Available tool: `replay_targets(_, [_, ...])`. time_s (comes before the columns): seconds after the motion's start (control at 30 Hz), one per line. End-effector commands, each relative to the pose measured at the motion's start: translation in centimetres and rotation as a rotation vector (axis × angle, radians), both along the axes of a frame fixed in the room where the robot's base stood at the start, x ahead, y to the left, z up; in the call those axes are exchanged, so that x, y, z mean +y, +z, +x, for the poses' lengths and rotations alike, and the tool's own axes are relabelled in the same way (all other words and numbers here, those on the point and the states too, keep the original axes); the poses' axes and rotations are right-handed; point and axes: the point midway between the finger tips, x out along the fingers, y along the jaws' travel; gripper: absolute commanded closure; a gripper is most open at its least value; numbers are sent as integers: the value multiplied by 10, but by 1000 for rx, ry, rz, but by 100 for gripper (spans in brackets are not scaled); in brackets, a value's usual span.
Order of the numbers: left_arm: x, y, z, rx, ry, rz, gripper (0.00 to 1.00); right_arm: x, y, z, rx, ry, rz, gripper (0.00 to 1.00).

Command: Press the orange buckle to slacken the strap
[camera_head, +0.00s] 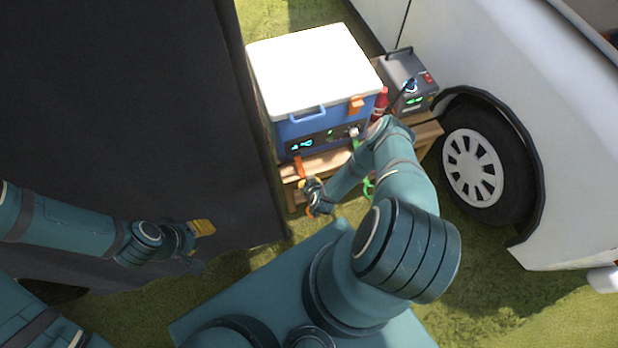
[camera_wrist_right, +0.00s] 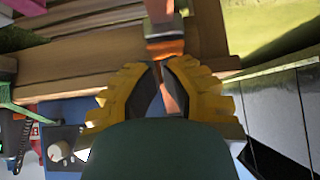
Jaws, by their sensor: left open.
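An orange strap (camera_head: 299,166) hangs at the front left of the wooden stand, below the blue cooler. In the right wrist view the orange buckle (camera_wrist_right: 165,48) sits at the wood's edge, with the strap (camera_wrist_right: 172,92) running from it between my fingers. My right gripper (camera_wrist_right: 160,66) has its yellow fingertips close together, just short of the buckle. Whether they touch the buckle or grip the strap is unclear. In the head view, my right gripper (camera_head: 314,197) is beside the stand's front left corner. My left gripper (camera_head: 203,228) is open and empty, away from the strap.
The blue cooler (camera_head: 300,131) with a white lid and orange latch (camera_head: 356,104) stands on the wooden stand (camera_head: 325,164). A grey device (camera_head: 408,78) and red bottle (camera_head: 380,100) are beside it. A dark panel (camera_head: 120,110) is left, a white vehicle (camera_head: 540,130) right.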

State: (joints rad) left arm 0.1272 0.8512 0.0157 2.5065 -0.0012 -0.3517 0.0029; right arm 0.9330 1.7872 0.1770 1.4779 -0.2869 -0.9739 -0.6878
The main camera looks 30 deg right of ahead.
Motion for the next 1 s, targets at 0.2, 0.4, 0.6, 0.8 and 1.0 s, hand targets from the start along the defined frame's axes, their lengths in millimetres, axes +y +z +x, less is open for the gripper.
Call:
replay_targets(0.2, [0,-1,0,-1,0,0,53,2,-2,-2,0,-1,-1,100])
replay_targets(0.4, [0,-1,0,-1,0,0,53,2,-2,-2,0,0,0,100])
replay_targets(0.6, [0,-14,2,-6,1,1,53,4,-17,-5,2,7,-3,100])
replay_targets(0.8, [0,-11,2,-6,1,1,53,2,-14,-6,1,-1,0,100])
replay_targets(1.0, [0,-8,2,-6,2,1,53,2,-10,-5,0,-1,-1,100])
